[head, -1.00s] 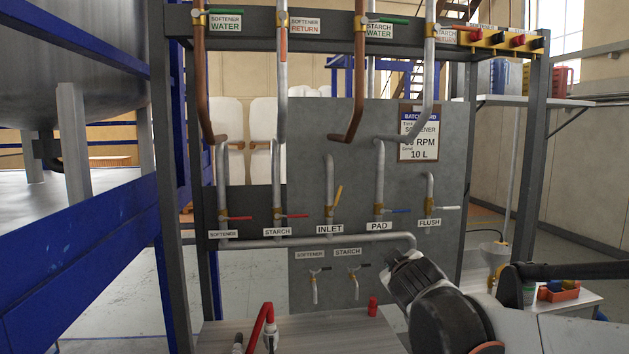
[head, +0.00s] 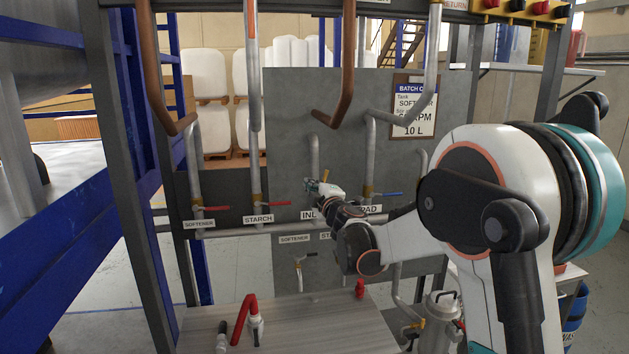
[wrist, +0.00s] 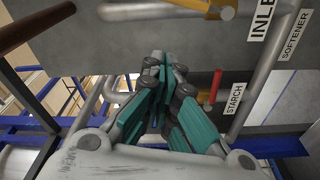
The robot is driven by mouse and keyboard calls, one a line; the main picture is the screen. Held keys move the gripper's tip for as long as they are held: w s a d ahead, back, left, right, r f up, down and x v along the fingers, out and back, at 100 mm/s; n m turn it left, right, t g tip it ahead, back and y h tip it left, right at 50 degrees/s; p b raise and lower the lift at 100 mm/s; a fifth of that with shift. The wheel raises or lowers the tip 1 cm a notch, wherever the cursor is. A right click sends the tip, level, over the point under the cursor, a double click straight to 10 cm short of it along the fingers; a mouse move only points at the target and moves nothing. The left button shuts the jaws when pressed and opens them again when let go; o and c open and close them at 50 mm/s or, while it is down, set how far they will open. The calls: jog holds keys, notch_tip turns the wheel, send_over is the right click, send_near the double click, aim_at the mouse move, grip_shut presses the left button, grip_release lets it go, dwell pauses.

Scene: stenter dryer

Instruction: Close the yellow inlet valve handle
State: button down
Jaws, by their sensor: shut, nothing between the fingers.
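The yellow inlet valve handle (head: 325,176) is mostly hidden behind my gripper in the head view; only a small yellow piece shows above it. The inlet pipe (head: 314,153) rises behind it. The INLET label (head: 308,215) is partly covered by my arm. My gripper (head: 318,186) is in front of the inlet valve. In the wrist view its fingers (wrist: 162,66) are together with nothing held. There the yellow inlet valve (wrist: 222,12) is at the top edge, beyond and to the right of the fingertips, beside the INLET label (wrist: 262,20). I cannot tell whether the gripper touches the handle.
The red starch handle (head: 276,204) is left of my gripper, and the blue pad handle (head: 388,194) is close on its right. Copper pipes (head: 335,112) hang above. A bench (head: 290,325) with a red-handled fitting (head: 246,318) stands below.

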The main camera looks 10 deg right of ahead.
jog(key=w+d+p, duration=0.1)
jog(key=w+d, duration=0.1)
jog(key=w, duration=0.6)
jog(key=shift+d+f, duration=0.25)
jog(key=shift+f, duration=0.15)
jog(key=shift+s+d, duration=0.1)
jog(key=shift+d, duration=0.1)
jog(key=shift+d+m, duration=0.15)
jog(key=shift+m, duration=0.25)
